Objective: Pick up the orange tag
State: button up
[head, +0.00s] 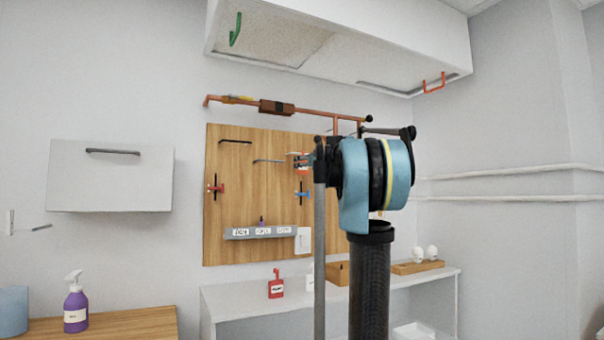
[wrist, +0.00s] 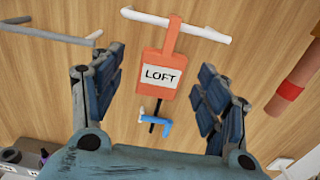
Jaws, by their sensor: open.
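The orange tag (wrist: 160,76) hangs on the wooden board from a white bar-shaped hook (wrist: 175,23). It has a white label reading LOFT and a narrow upper strap reaching the hook. My gripper (wrist: 161,64) is open, with one finger on each side of the tag. In the wrist view there is a visible gap between the tag and both fingers.
A blue-handled valve (wrist: 155,122) is just below the tag. A copper pipe with a red band (wrist: 290,90) runs at the right. Another grey hook (wrist: 45,32) is at upper left. The wooden board (head: 230,160) also carries a red-handled valve (head: 215,188) and a labelled grey shelf (head: 262,233).

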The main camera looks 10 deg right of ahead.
jog(key=x, duration=0.4)
jog(key=shift+w, duration=0.45)
jog(key=c, duration=1.2)
